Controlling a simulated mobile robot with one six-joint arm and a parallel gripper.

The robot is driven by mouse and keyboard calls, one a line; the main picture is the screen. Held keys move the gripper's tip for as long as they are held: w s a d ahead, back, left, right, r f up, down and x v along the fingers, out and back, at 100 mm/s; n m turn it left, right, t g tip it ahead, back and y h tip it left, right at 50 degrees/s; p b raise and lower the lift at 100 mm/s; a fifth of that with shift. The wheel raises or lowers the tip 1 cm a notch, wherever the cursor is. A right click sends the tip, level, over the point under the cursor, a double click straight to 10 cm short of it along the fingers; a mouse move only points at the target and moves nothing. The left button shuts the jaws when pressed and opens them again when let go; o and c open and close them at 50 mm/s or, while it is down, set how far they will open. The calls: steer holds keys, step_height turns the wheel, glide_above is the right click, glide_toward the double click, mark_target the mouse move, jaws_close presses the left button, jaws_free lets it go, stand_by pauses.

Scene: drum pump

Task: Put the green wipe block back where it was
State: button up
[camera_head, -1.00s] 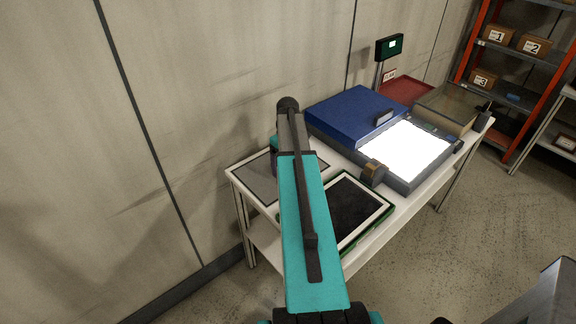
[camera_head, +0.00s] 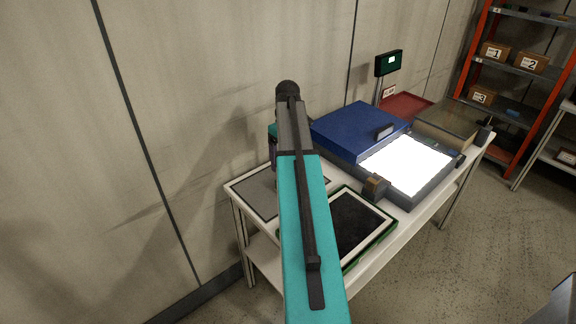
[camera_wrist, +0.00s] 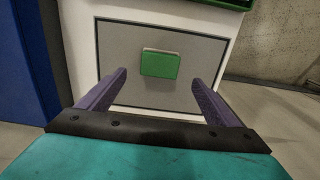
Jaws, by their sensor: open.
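The green wipe block (camera_wrist: 160,64) lies on a grey mat (camera_wrist: 112,45) with a dark outline, on the white table. It shows in the wrist view near the middle of the mat. My gripper (camera_wrist: 160,77) is open, with its two purple fingers spread to the left and right of the block's near side. A gap shows between each finger and the block, and nothing is held. In the head view the mat (camera_head: 255,195) is at the table's left end. My arm hides the gripper and the block there.
A green-edged tray with a dark panel (camera_head: 352,225) sits right of the mat. A blue lid (camera_head: 358,130) and a bright lit panel (camera_head: 408,165) lie farther along the table. A small green display (camera_head: 388,63) stands behind. A wall runs along the back, with orange shelving at right.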

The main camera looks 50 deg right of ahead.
steer(key=shift+r, duration=0.65)
stand_by(0.4)
step_height(320, 180, up, 9)
steer(key=p, duration=0.9)
steer(key=shift+r+p, duration=0.45)
steer(key=shift+s, duration=0.15)
